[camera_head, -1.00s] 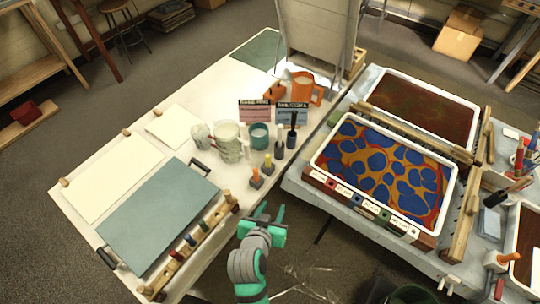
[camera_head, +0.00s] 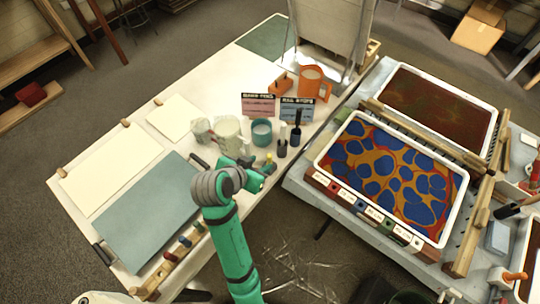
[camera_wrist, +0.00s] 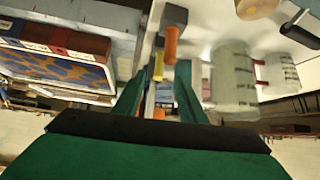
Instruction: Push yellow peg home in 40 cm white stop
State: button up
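The yellow peg (camera_head: 269,158) stands on the pale table just beyond my gripper (camera_head: 262,174), which partly hides its base. It also shows as a small yellow shape (camera_wrist: 158,66) between my fingers in the wrist view. My gripper (camera_wrist: 157,88) is open, its green fingers apart with nothing visibly held. An orange peg on a dark block (camera_wrist: 170,44) shows nearer in the wrist view. A white block (camera_head: 373,213) sits in the row of coloured blocks along the marbling tray's front. I cannot read its marking or tell whether it is the 40 cm stop.
Cups (camera_head: 262,132) and black-handled tools (camera_head: 296,134) stand close behind the pegs. A teal board (camera_head: 150,213) and a wooden rail with coloured pegs (camera_head: 184,243) lie to the left. The marbling tray (camera_head: 312,163) is across a gap to the right.

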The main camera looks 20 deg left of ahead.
aim_at(268, 160)
jog(key=x, duration=0.3)
jog(key=shift+d+f, duration=0.3)
jog(key=shift+a+x, duration=0.1)
jog(key=shift+x, duration=1.4)
jog(key=shift+a+x, duration=0.15)
jog(key=shift+x, duration=1.3)
jog(key=shift+w+r, duration=0.15)
grip_shut()
